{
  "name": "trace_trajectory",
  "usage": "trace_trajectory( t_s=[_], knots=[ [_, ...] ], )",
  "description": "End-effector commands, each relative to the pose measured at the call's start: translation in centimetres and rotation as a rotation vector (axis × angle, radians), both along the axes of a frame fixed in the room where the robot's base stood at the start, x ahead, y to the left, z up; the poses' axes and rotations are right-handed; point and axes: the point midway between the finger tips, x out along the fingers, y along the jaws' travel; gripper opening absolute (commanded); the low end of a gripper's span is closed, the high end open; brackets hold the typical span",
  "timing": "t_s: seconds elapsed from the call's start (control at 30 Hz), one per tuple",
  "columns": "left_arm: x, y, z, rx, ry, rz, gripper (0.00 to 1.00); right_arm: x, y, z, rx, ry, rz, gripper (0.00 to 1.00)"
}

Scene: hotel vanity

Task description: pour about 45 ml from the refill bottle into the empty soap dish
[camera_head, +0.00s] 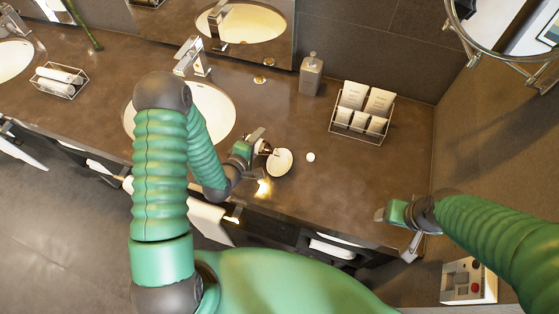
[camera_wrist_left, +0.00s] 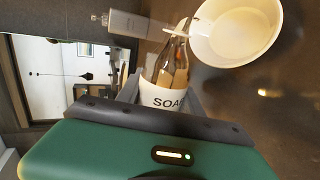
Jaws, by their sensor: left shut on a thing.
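My left gripper (camera_head: 256,146) is shut on the refill bottle (camera_head: 266,149), over the counter at the dish's left. In the left wrist view the bottle (camera_wrist_left: 165,90) is clear with amber contents and a white label reading "SOA", the rest hidden by a finger. Its neck is close to the rim of the soap dish (camera_wrist_left: 240,35); I cannot tell whether they touch or whether liquid flows. In the head view the round white dish (camera_head: 281,163) sits on the counter and looks pale and empty inside. My right gripper (camera_head: 384,214) is at the counter's front right edge; its jaw opening is unclear.
A small white round piece (camera_head: 310,157) lies right of the dish. A grey pump dispenser (camera_head: 311,75) and a wire rack of packets (camera_head: 361,113) stand behind. A sink (camera_head: 211,113) is left, partly behind my arm.

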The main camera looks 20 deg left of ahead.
Motion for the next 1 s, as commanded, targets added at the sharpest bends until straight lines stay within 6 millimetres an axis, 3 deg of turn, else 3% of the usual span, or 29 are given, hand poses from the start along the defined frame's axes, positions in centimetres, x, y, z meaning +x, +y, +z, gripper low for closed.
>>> trace_trajectory(
  t_s=[1.0],
  knots=[
    [0.0, -0.11, -0.21, 0.138, -0.018, -0.001, 0.0, 0.0, 0.0, -0.68, 0.0, 0.0, 0.0, 0.69]
  ],
)
